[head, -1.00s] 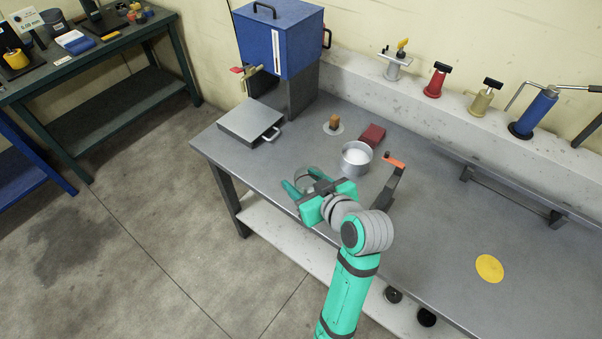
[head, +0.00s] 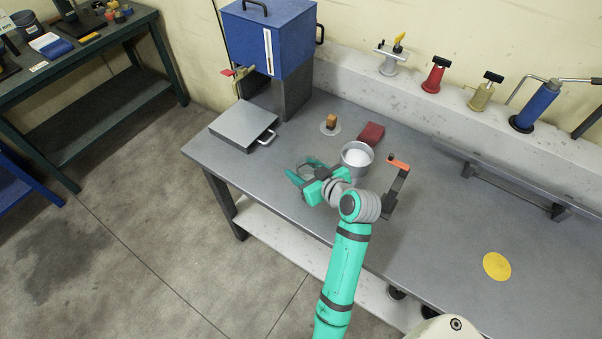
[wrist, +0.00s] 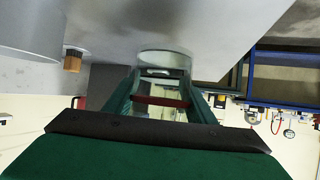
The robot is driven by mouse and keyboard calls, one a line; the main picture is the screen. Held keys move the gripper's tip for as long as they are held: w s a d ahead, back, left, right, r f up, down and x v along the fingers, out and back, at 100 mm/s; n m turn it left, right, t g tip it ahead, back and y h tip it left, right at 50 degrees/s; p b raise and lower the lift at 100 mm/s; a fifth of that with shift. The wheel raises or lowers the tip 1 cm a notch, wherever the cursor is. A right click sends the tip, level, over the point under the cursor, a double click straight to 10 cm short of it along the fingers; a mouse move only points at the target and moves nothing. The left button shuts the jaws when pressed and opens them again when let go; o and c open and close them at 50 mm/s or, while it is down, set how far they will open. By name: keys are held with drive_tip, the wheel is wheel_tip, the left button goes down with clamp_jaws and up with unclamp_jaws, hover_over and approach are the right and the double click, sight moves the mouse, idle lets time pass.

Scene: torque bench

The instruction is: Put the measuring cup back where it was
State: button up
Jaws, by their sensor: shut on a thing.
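The measuring cup (head: 306,168) looks clear and glassy, and it shows faintly between the green fingers of my gripper (head: 303,172) over the front left part of the bench. My gripper is shut on it. In the wrist view the clear cup (wrist: 165,58) sits between the two fingers, with its round end towards the grey bench top and a red band across the lower part. I cannot tell whether the cup touches the bench or hangs just above it. The fingers hide part of its sides.
A metal pot (head: 357,160) with white contents stands close to the right of my gripper. Behind are an amber block (head: 331,121) on a pale disc and a dark red block (head: 370,134). A grey flat box (head: 243,126) stands left. A yellow disc (head: 497,266) lies on clear bench at right.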

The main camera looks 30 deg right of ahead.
wheel_tip(320, 180, down, 3)
drive_tip(key=shift+d+f, duration=0.15)
drive_tip(key=shift+a, duration=0.2)
drive_tip(key=shift+f, duration=0.2)
drive_tip(key=o, duration=1.3)
drive_tip(key=shift+d, duration=0.1)
drive_tip(key=shift+r, duration=0.15)
drive_tip(key=shift+s+d+r, duration=0.1)
drive_tip(key=shift+s+r, duration=0.05)
drive_tip(key=v, duration=1.1)
drive_tip(key=shift+s+r, duration=0.15)
drive_tip(key=shift+s, duration=0.1)
drive_tip(key=shift+w, duration=0.1)
